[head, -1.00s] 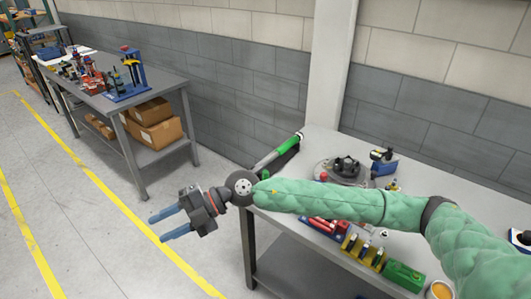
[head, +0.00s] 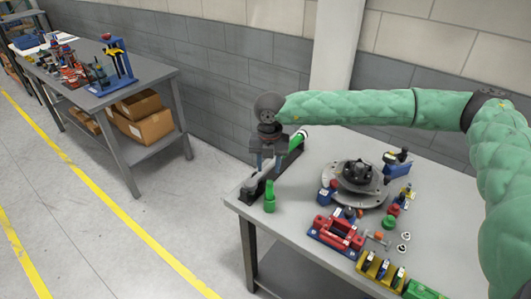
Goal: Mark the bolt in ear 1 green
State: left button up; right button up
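My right gripper (head: 268,165) points down over the left end of the bench. A green upright piece (head: 269,198), perhaps a marker, stands just in front of the gripper. A round grey fixture with a dark hub (head: 361,176) sits on the bench, right of the gripper. Its ears and bolts are too small to tell apart, so ear 1 and its bolt cannot be singled out. My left gripper is not in view.
The grey bench (head: 300,198) also holds a red and blue fixture (head: 337,234), a yellow block with several tools (head: 381,270), a green box (head: 424,291) and small loose parts. A second bench (head: 150,84) stands at the far left. The floor between is clear.

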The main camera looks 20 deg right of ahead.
aim_at(270, 182)
jog(key=shift+w+d+r, duration=0.15)
jog(key=shift+d, duration=0.15)
jog(key=shift+f, duration=0.35)
notch_tip(270, 182, down, 5)
jog(key=shift+b, duration=0.45)
jog(key=shift+f+b, duration=0.3)
jog(key=shift+f, duration=0.1)
notch_tip(270, 182, down, 2)
jog(key=b, duration=0.2)
jog(key=shift+f+b, duration=0.25)
jog(key=shift+b, duration=0.1)
jog(key=shift+f+b, duration=0.4)
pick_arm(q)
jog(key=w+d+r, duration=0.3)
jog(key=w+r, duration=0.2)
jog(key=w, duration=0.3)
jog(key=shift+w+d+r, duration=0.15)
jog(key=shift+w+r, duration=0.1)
